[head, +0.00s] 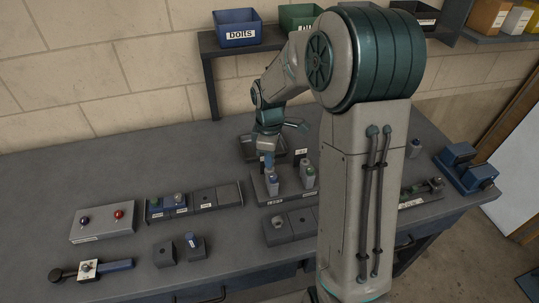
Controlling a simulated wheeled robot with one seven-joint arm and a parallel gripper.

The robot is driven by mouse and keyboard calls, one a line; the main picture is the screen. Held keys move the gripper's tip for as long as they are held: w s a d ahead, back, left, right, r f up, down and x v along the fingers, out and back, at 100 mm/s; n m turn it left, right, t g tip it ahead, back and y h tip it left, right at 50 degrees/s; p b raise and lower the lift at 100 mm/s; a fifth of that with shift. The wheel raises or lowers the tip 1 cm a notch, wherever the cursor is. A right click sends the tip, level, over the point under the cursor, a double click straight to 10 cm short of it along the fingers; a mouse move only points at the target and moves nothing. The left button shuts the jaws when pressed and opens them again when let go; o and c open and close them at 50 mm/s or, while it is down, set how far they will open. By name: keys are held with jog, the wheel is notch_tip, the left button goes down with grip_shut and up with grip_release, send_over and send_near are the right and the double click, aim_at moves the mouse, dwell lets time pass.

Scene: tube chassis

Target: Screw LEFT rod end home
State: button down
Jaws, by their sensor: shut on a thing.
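My gripper (268,160) points down over a dark stand (262,193) in the middle of the bench. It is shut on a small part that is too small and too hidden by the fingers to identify. On the stand, right below the fingertips, is a grey upright piece with a blue top (272,182). I cannot tell whether the gripped part touches the stand. I cannot pick out the left rod end with certainty.
A box with two knobs (103,222), a labelled tray (192,203), dark blocks (181,249) and a blue-handled tool (91,270) lie to the left. A blue vise (466,168) is at right. A blue bolts bin (237,27) sits on the shelf. My arm hides the bench's middle right.

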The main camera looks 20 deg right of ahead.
jog(key=n+p, duration=0.1)
jog(key=n, duration=0.1)
jog(key=shift+s+r+n, duration=0.1)
jog(key=shift+n, duration=0.3)
jog(key=shift+n+p, duration=0.5)
jog(key=shift+n, duration=0.7)
jog(key=shift+n+p, duration=0.95)
jog(key=shift+n, duration=0.15)
jog(key=shift+n+p, duration=0.65)
jog(key=shift+n, duration=0.55)
jog(key=shift+f, duration=0.2)
jog(key=shift+r+n, duration=0.1)
jog(key=shift+n, duration=0.3)
